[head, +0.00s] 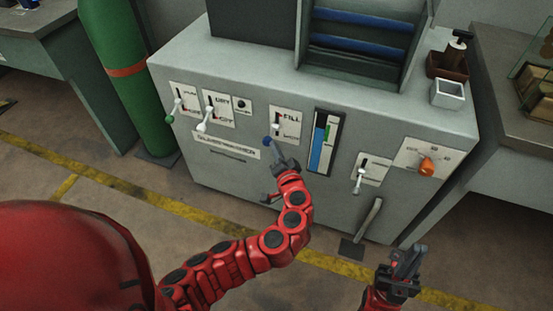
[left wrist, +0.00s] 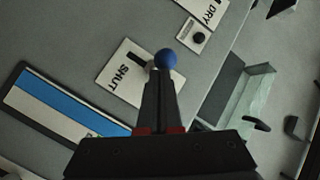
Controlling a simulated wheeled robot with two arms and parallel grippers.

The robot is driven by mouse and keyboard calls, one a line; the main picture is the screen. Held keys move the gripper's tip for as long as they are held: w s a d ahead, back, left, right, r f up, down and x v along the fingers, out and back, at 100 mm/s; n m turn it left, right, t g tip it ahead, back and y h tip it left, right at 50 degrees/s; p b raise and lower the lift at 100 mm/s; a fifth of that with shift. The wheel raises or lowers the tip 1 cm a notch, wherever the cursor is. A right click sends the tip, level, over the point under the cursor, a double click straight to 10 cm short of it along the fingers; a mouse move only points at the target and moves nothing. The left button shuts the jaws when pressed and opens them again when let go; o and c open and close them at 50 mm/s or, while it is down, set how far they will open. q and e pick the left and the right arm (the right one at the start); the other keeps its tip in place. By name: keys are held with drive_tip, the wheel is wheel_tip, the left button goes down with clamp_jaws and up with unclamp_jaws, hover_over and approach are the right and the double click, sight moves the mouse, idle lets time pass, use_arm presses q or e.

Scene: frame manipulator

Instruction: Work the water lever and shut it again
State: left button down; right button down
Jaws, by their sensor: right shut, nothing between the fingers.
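The blue-knobbed lever (head: 267,141) is on the grey machine's front, at the panel (head: 288,119) with a FILL label above a second label. Its blue ball knob also shows in the left wrist view (left wrist: 166,58), beside the word SHUT. My left gripper (head: 277,158) is just below the knob; its fingers look together in the left wrist view (left wrist: 161,85), tips right at the ball. Whether they touch it is unclear. The lever's shaft is mostly hidden. My right gripper (head: 411,258) is shut and empty, low at the right, away from the machine.
A gauge (head: 322,141) with blue and green bars is right of the lever. A green-knobbed lever (head: 170,119), a white lever (head: 205,124), another white lever (head: 359,180) and an orange knob (head: 427,166) share the front.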

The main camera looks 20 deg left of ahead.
use_arm(q)
wheel_tip(320, 180, down, 3)
drive_tip(key=n+t+y+b, duration=0.1)
drive_tip(key=n+t+b, duration=0.1)
drive_tip(key=b, duration=1)
drive_tip(key=shift+y, duration=0.3)
